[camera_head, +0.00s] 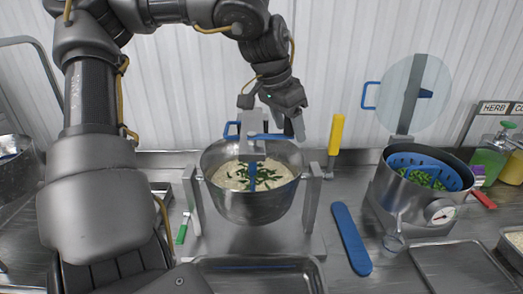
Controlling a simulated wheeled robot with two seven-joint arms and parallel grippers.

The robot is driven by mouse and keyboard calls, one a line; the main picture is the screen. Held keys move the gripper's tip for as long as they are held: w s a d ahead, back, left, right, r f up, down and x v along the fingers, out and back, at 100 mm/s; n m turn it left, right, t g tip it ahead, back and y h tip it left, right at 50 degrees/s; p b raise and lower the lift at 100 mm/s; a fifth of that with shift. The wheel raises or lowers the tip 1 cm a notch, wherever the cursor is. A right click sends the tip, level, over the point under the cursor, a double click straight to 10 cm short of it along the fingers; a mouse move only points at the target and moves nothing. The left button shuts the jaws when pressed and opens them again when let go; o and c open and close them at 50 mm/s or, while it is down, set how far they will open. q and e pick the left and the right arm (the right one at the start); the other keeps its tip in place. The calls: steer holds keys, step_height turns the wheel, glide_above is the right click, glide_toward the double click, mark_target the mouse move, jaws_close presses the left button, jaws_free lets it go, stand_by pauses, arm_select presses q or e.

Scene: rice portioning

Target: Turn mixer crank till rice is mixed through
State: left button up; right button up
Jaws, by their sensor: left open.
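The mixer bowl (255,207) is a steel bowl held upright between two posts on a steel stand. Pale rice (232,182) with strips of green herb lies in it, the green showing mostly around the middle. A blue paddle (252,176) reaches down into the rice from a metal bracket. A yellow upright handle (336,134), apparently the crank's grip, stands just right of the bowl. My left gripper (290,122) is open and empty above the bowl's back right rim, left of the yellow handle and apart from it. My right gripper is out of view.
A steel pot (408,198) with a blue strainer of green herbs and a dial stands at the right. A blue flat paddle (351,238) lies on the counter. Empty steel trays (462,268) lie in front. Herb bottles (489,160) stand far right. A ribbed wall closes the back.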

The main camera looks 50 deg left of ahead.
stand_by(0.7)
arm_select(q)
steer(key=shift+r, duration=0.35)
steer(key=shift+c, duration=0.2)
steer(key=c, duration=1)
